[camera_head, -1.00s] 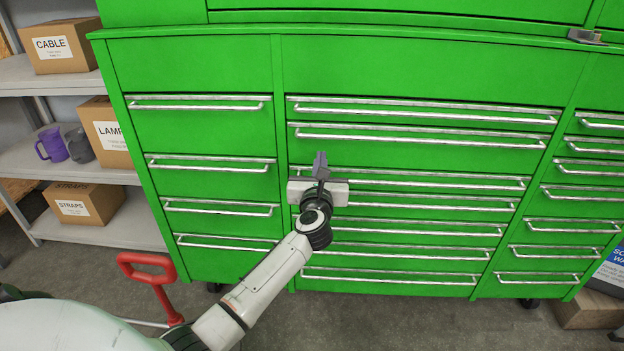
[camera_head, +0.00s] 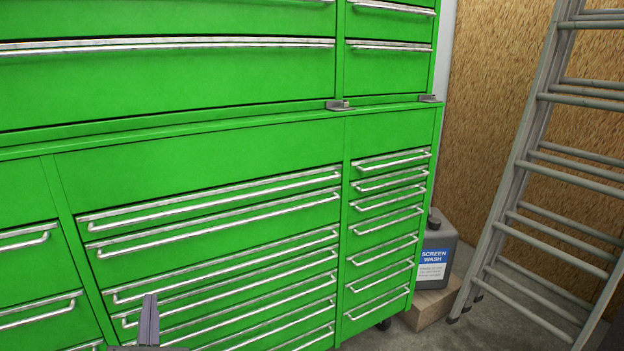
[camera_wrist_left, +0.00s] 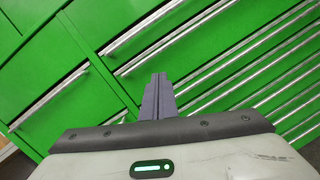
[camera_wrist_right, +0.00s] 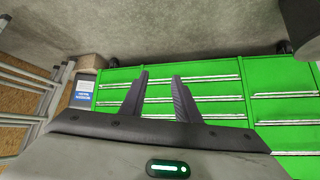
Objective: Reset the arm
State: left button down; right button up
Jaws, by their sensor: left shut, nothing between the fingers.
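My left gripper (camera_head: 149,322) shows at the bottom edge of the head view, in front of the drawers of a green tool cabinet (camera_head: 200,150). Its fingers are together with nothing between them. In the left wrist view, the left gripper (camera_wrist_left: 158,95) points toward the cabinet drawers, its two fingers touching. My right gripper is outside the head view. In the right wrist view, the right gripper (camera_wrist_right: 158,95) has its two fingers apart and nothing between them. The cabinet (camera_wrist_right: 170,90) and grey floor lie beyond it.
A grey screen wash jug (camera_head: 436,250) stands on a cardboard box (camera_head: 430,307) right of the cabinet. A metal ladder (camera_head: 515,180) leans near the chipboard wall (camera_head: 500,90). Long metal drawer handles (camera_head: 220,205) stick out from the cabinet front. Some floor (camera_head: 490,325) is clear.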

pick_arm(q)
jog(key=s+d+f+m+h+p, duration=0.1)
jog(key=s+d+f+m+h, duration=0.3)
jog(key=m, duration=0.4)
jog(key=s+d+f+m+g+h, duration=0.1)
jog(key=s+d+f+m+h, duration=0.2)
jog(key=d+m, duration=0.45)
jog(key=s+d+f+m+h+p, duration=0.1)
jog(key=s+d+f+m+h, duration=0.3)
jog(key=m, duration=0.4)
jog(key=s+d+f+m+g, duration=0.2)
jog(key=s+f+m+g, duration=0.6)
jog(key=s+f+m, duration=0.4)
jog(key=s+m, duration=0.2)
jog(key=s, duration=0.1)
jog(key=shift+s+d+f+m+p, duration=0.3)
jog(key=shift+f+m+p, duration=0.05)
